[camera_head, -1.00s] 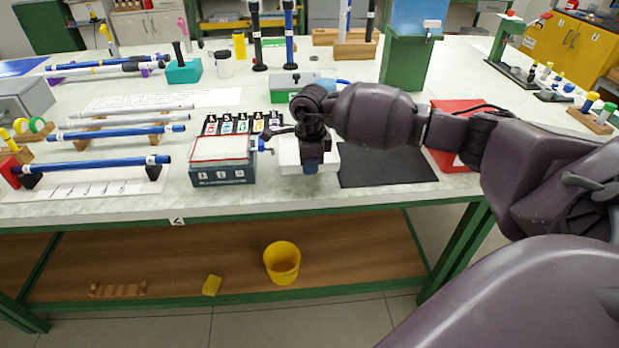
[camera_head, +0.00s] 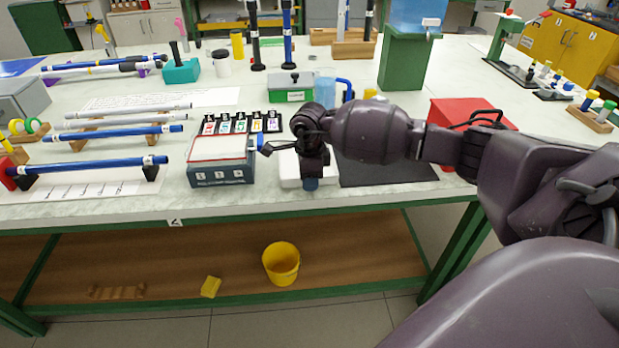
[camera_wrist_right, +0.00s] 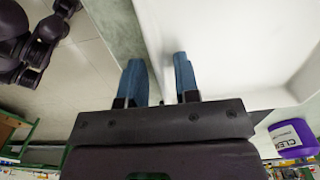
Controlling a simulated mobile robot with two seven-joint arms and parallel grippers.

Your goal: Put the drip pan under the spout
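The drip pan, a white shallow tray (camera_head: 289,172), sits near the table's front edge, partly hidden by my right arm. It also fills much of the right wrist view (camera_wrist_right: 235,45). My right gripper (camera_head: 311,184) points down at the pan's front side. In the right wrist view its two blue fingers (camera_wrist_right: 160,80) are apart, with the pan's side wall running between them; I cannot see contact on both sides. The white spout (camera_head: 431,23) is on a blue tank (camera_head: 410,12) on a green stand (camera_head: 403,62) at the back. My left gripper is out of view.
A dark mat (camera_head: 385,172) lies right of the pan, with a red box (camera_head: 465,112) behind it. A box with a red-edged top (camera_head: 221,174) stands close on the left. A blue jug (camera_head: 325,92) stands behind. A purple bottle (camera_wrist_right: 290,140) shows in the wrist view.

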